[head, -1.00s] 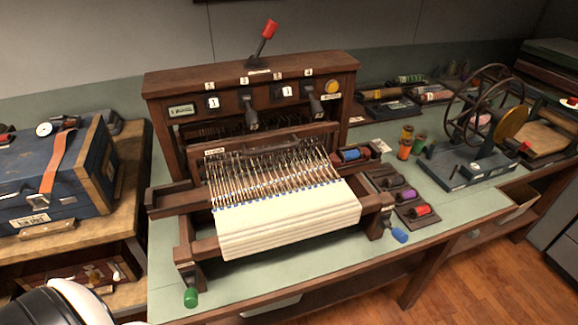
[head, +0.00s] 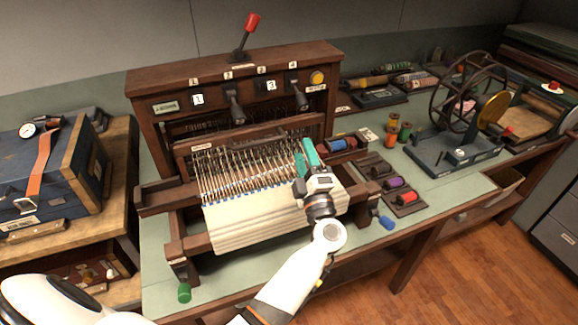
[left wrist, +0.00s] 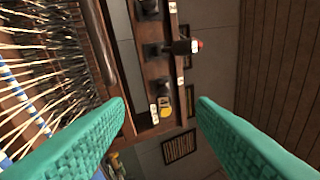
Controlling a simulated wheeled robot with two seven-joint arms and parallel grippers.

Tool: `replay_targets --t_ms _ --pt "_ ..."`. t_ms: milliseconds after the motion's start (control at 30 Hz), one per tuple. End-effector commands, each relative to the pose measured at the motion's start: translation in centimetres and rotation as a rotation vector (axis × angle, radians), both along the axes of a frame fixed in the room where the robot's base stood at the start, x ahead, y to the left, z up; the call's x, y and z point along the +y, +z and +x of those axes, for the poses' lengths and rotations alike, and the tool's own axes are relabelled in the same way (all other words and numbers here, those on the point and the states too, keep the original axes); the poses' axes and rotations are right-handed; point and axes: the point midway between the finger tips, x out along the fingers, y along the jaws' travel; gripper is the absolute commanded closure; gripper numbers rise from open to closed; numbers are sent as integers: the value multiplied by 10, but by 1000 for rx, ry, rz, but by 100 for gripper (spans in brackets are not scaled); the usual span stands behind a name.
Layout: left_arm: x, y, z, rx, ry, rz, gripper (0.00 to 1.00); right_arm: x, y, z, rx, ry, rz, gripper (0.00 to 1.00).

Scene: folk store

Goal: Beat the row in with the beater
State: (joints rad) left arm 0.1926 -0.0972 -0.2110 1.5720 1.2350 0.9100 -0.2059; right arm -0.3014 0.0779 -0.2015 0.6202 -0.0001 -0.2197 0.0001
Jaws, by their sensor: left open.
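The loom (head: 255,58) stands on the green-topped bench. Its beater (head: 225,142) is a dark wooden bar with a label at its left end, behind the warp threads (head: 245,180); it also seems to show in the left wrist view (left wrist: 97,40). Cream cloth (head: 250,226) hangs at the front. My left gripper (head: 308,154) is open, its teal fingers above the right end of the warp, near the beater's right end. In the left wrist view the gap between the fingertips (left wrist: 161,102) is empty. My right gripper is not in view.
Levers (head: 235,103), a yellow button (head: 317,77) and a red-knobbed lever (head: 248,32) are on the loom's upper frame. Shuttles (head: 400,197) and spools (head: 391,134) lie to the right, with a wheeled winder (head: 455,150) beyond. A blue case (head: 52,173) stands left.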

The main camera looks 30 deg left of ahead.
Motion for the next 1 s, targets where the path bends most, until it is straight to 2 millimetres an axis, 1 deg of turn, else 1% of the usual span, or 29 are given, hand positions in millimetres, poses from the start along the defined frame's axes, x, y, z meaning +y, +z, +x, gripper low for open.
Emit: replay_targets --t_ms 33,133,200,333,467,567,1000 --pt "10 -1 0 -15 89 -88 49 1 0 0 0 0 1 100" --pt "24 -10 -5 -13 246 -232 49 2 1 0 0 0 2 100" --pt "28 -17 -10 -2 329 -308 49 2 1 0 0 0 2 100" --pt "31 -26 -16 21 421 -387 49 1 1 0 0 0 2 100" --pt "34 -29 -18 29 448 -408 49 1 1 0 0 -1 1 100" --pt "41 -29 -15 28 450 -408 49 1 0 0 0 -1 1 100" --pt "90 -29 3 27 449 -406 49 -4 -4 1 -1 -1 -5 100"
